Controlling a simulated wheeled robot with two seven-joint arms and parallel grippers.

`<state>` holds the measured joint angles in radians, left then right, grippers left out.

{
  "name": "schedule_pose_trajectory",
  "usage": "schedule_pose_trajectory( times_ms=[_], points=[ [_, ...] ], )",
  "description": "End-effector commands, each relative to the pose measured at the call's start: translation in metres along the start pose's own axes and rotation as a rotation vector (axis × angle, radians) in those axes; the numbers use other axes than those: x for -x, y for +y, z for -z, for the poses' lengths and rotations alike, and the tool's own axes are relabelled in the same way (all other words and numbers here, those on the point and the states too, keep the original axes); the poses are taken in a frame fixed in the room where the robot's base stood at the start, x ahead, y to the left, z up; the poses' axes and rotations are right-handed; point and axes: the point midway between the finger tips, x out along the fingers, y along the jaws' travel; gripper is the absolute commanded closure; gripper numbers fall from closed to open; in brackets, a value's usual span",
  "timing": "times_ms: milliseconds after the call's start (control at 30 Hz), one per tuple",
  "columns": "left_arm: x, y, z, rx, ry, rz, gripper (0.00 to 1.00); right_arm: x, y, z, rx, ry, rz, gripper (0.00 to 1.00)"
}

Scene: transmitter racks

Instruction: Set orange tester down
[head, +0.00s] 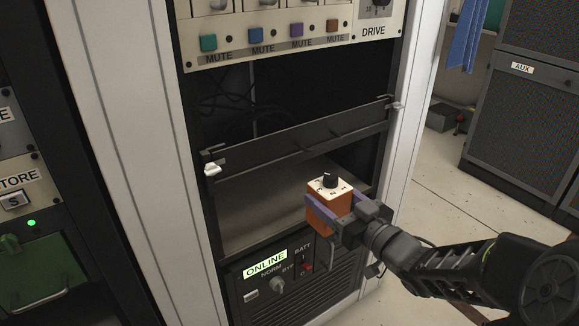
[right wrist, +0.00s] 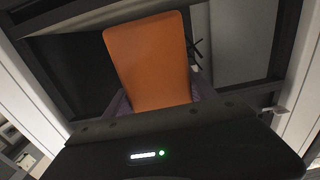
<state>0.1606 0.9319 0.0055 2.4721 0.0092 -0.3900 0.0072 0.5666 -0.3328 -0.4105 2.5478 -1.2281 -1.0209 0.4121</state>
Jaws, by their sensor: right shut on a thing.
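The orange tester (head: 327,211) is a small box with a pale top plate and a black knob. My right gripper (head: 328,207) is shut on it, with its purple-grey fingers on the tester's sides. The gripper holds it upright at the front of the open shelf bay (head: 255,215) in the rack, above the ONLINE panel. I cannot tell whether its underside touches the shelf. In the right wrist view the tester (right wrist: 148,60) shows as a plain orange face between the fingers. My left gripper is not in view.
A black bar (head: 295,143) with latches crosses the rack above the bay. The ONLINE panel (head: 300,279) lies below it, and the MUTE button panel (head: 290,35) above. White rack posts (head: 128,130) flank the opening. The shelf left of the tester looks clear.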

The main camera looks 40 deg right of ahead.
Motion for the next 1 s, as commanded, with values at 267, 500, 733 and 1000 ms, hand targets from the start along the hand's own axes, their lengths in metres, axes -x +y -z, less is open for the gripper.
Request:
schedule_pose_trajectory(
  times_ms=[267, 500, 733, 1000],
  points=[
    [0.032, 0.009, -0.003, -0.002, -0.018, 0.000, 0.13, -0.035, 0.000, -0.003, 0.006, 0.003, -0.002, 0.96],
    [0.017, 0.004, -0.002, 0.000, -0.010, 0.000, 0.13, -0.096, 0.000, -0.003, 0.005, 0.004, -0.002, 0.96],
    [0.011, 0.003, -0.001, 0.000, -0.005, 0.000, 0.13, -0.130, 0.002, 0.000, 0.004, 0.003, -0.006, 0.96],
    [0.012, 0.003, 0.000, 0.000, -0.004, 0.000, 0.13, -0.132, 0.002, 0.001, 0.004, 0.003, -0.007, 0.96]
  ],
)
